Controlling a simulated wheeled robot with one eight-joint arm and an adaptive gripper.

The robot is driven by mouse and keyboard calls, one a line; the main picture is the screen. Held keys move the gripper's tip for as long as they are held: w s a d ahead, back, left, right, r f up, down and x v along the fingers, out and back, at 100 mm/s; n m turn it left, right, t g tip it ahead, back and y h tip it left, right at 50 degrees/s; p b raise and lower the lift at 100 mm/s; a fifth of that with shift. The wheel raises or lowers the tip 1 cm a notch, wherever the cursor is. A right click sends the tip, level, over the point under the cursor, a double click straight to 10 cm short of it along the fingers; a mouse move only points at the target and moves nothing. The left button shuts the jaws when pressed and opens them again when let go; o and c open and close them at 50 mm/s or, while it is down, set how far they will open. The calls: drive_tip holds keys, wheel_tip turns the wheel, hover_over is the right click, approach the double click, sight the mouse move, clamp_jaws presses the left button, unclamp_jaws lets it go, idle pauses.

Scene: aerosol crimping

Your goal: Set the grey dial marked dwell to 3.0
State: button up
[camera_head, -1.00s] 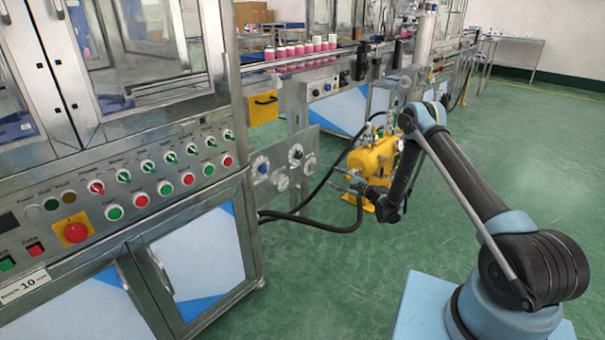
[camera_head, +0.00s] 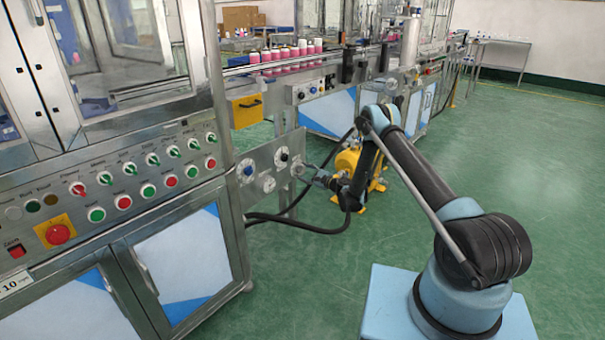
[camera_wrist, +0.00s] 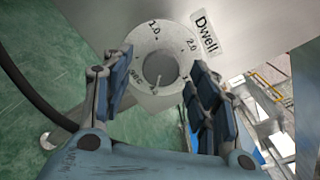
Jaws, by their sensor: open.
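In the wrist view, the grey dwell dial (camera_wrist: 158,68) is a round knob on a pale disc printed with 1.0 and 2.0. The label Dwell (camera_wrist: 206,33) is beside it on the metal plate. My gripper (camera_wrist: 161,64) is open, with one blue-padded finger on each side of the knob. I cannot tell whether the pads touch it, and I cannot read its setting. Part of the disc is hidden by the fingers. In the head view, my gripper (camera_head: 311,174) is at the right part of the dial plate, by its rightmost dial (camera_head: 298,169).
The metal plate (camera_head: 258,203) also carries a blue dial (camera_head: 247,171), a black-knobbed dial (camera_head: 283,157) and another pale dial (camera_head: 268,184). A yellow machine (camera_head: 347,162) and black hoses (camera_head: 300,229) are close to my arm. The green floor to the right is clear.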

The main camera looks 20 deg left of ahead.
drive_tip(key=shift+x, duration=0.85)
drive_tip(key=shift+c, duration=0.3)
drive_tip(key=shift+d, duration=0.1)
drive_tip(key=c, duration=1)
drive_tip(key=shift+n, duration=0.5)
drive_tip(key=n, duration=0.5)
drive_tip(key=shift+n, duration=0.4)
drive_tip(key=n, duration=0.6)
drive_tip(key=shift+n, duration=0.4)
drive_tip(key=o, duration=1.1)
drive_tip(key=shift+c, duration=0.2)
